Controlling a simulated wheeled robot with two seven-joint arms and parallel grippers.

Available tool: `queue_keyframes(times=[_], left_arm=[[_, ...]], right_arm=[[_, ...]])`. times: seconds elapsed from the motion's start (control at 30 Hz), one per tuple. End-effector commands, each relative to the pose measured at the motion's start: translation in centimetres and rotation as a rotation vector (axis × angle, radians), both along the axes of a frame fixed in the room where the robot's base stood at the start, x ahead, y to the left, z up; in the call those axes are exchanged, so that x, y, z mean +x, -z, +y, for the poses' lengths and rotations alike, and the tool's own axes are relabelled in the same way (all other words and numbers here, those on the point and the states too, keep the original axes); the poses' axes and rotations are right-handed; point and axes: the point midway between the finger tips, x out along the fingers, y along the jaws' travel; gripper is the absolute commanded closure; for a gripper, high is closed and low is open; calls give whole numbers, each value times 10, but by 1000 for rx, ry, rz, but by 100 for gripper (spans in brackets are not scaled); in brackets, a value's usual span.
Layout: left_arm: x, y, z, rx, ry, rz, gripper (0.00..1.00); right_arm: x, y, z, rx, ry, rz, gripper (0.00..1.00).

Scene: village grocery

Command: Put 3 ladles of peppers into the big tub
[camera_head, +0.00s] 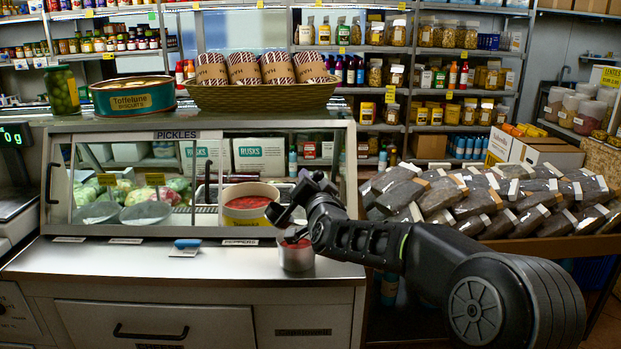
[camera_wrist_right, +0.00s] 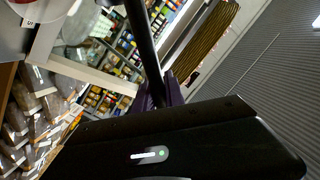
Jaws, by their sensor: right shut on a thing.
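A wide white tub with a yellow band (camera_head: 249,212) stands in the glass counter case behind the "PEPPERS" label, with red peppers showing at its top. A smaller tub (camera_head: 297,257) with red contents stands on the counter top in front of the case. My right gripper (camera_head: 283,212) is above the smaller tub and just right of the wide tub. It is shut on a dark rod, likely the ladle's handle, which shows in the right wrist view (camera_wrist_right: 143,42). The ladle's bowl is hidden or too small to make out. My left gripper is not in view.
The glass case (camera_head: 130,185) holds other pickled foods left of the wide tub. A basket of wrapped packs (camera_head: 262,97) and a tin (camera_head: 133,97) stand on top. A blue item (camera_head: 187,244) lies on the counter. Packed goods (camera_head: 490,200) fill the display on the right.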

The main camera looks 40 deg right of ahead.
Motion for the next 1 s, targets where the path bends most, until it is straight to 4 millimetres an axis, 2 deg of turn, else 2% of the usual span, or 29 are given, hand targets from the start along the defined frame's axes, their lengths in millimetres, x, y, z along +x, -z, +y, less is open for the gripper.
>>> queue_keyframes(times=[0.27, 0.47, 1.0], left_arm=[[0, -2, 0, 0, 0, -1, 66], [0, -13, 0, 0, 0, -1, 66], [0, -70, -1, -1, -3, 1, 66]], right_arm=[[0, -2, 0, -2, 0, 0, 100], [2, -6, 4, -26, -1, 14, 100], [13, -24, 24, -199, -2, 103, 100]])
